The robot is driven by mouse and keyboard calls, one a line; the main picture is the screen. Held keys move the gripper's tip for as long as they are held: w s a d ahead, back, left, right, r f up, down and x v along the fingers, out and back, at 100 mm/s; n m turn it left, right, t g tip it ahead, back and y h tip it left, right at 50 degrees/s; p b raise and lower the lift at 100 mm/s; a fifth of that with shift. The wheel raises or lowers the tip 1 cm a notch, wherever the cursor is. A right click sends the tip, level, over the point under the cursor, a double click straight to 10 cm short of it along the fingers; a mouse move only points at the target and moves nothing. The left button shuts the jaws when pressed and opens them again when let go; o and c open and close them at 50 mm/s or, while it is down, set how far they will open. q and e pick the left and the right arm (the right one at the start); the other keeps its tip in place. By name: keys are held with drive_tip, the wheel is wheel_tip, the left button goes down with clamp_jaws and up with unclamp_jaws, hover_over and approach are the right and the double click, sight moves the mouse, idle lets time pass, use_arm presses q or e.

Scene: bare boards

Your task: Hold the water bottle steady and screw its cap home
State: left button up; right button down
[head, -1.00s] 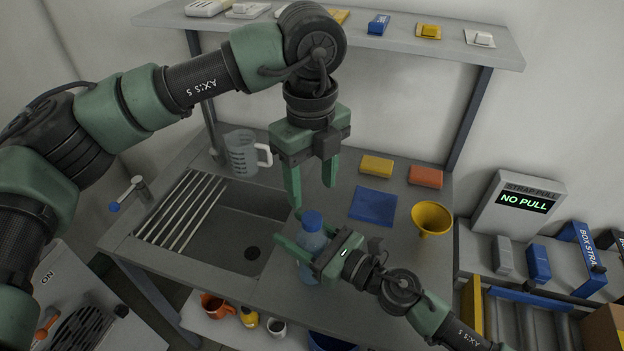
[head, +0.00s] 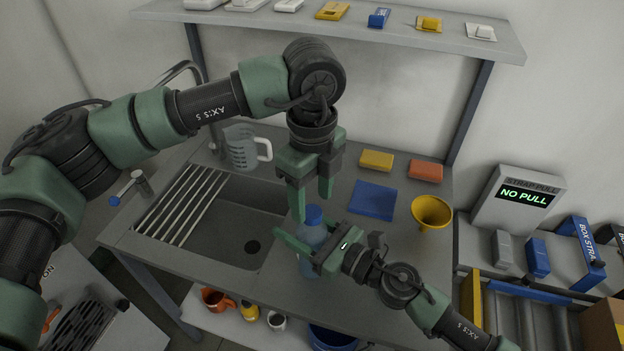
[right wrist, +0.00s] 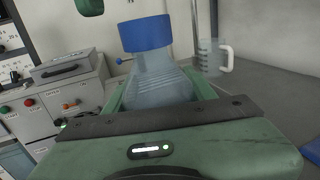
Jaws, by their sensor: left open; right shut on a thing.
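The water bottle (head: 309,266) is translucent pale blue and stands upright near the sink's right edge. Its blue cap (head: 314,215) sits on top; how far down it is threaded cannot be told. My right gripper (head: 307,252) is shut on the bottle's body. The right wrist view shows the bottle (right wrist: 155,80) upright between the fingers, with the cap (right wrist: 147,33) above. My left gripper (head: 311,207) points down, open, with its fingertips at about the cap's height. Whether the fingers straddle or touch the cap is unclear. One green fingertip shows at the top of the right wrist view.
The sink (head: 229,235) with a drying rack (head: 182,206) lies to the left. A measuring jug (head: 241,150) stands behind. A blue cloth (head: 373,200), yellow sponge (head: 376,160), orange sponge (head: 425,171) and yellow funnel (head: 431,212) lie to the right. A shelf hangs above.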

sight(312, 244)
use_arm(q)
drive_tip(key=shift+f, duration=1.4)
drive_tip(key=shift+c, duration=0.3)
clamp_jaws()
